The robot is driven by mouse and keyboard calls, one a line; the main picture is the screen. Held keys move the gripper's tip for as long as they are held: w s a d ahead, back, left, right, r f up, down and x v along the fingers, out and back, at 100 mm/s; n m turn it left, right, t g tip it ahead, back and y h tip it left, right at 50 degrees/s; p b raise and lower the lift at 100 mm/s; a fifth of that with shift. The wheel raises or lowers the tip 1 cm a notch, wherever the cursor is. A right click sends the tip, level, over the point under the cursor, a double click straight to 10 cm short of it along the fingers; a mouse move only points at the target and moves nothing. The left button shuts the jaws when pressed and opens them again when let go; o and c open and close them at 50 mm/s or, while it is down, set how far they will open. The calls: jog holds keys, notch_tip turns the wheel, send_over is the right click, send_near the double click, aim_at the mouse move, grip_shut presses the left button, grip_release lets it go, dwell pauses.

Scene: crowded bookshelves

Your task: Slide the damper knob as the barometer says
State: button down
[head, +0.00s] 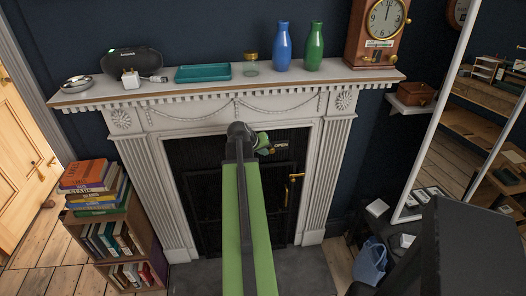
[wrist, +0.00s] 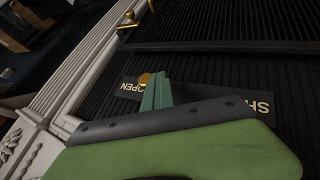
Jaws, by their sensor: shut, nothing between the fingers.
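The brass damper knob (wrist: 145,79) sits at the OPEN end of a dark plate on the black fireplace front. The letters "SH" show on the plate's other end (wrist: 264,106) in the wrist view, the rest cut off by my gripper. My gripper (wrist: 157,92) is shut and empty, its fingertips right beside the knob on the SH side; I cannot tell whether they touch. In the head view the OPEN label (head: 281,145) shows just right of my gripper (head: 262,142). A round wooden-rimmed dial (head: 459,12), possibly the barometer, is cut off at the top right; its reading is not legible.
A brass handle (head: 295,177) sticks out lower right on the fireplace. The white mantel (head: 220,92) above holds vases, a teal tray and a wooden clock (head: 378,30). A bookcase (head: 118,235) stands left, a mirror (head: 440,130) right.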

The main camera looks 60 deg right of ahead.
jog(key=w+a+r+p, duration=0.3)
jog(key=a+r+p, duration=0.4)
jog(key=a, duration=0.2)
jog(key=shift+w, duration=0.4)
jog(key=shift+d+r, duration=0.1)
jog(key=w+a+f+n+t+y, duration=0.2)
jog(key=w+a+n+t, duration=0.3)
jog(key=w+a, duration=1.9)
jog(key=w+a+f+n+y, duration=0.1)
jog(key=w+a+n+y, duration=0.15)
jog(key=a, duration=1.25)
jog(key=s+a+f+n+g+y, duration=0.1)
jog(key=s+a+n+g, duration=0.1)
jog(key=a, duration=0.7)
jog(key=s+a+f+n+g+y, duration=0.1)
jog(key=s+a, duration=0.3)
jog(key=a, duration=0.4)
jog(key=shift+a+f+n+g+y, duration=0.2)
jog(key=shift+a+n+g+y, duration=0.2)
jog(key=shift+y, duration=0.35)
